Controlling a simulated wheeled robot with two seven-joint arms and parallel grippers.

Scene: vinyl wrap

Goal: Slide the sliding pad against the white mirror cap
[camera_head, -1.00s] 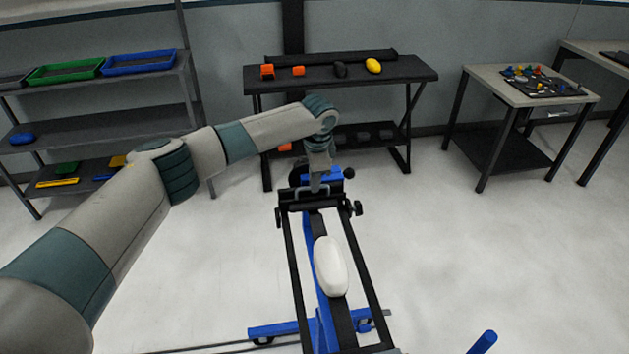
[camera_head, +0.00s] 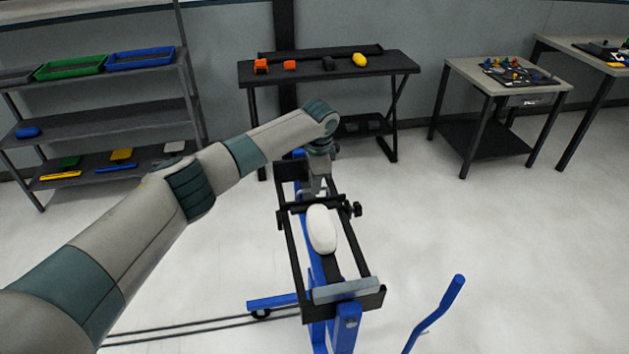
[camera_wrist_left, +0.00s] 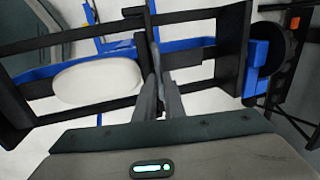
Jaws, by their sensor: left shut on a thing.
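The white mirror cap (camera_head: 321,231) lies on the middle of a black-railed stand; it also shows in the left wrist view (camera_wrist_left: 98,83). The sliding pad, a black crossbar with side knobs (camera_head: 291,209), spans the rails at the far end of the cap. It looks close against that end, but I cannot tell whether they touch. My left gripper (camera_head: 318,190) is above the crossbar from the far side. In the left wrist view its fingers (camera_wrist_left: 158,85) are shut on the bar, hiding part of it. My right gripper is not in view.
The stand's near end has a grey-topped black crosspiece (camera_head: 345,291) and a blue frame. A blue handle (camera_head: 436,312) rises at the right. A black table (camera_head: 390,69), shelves (camera_head: 100,118) and a small table (camera_head: 540,88) stand behind. The floor around is clear.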

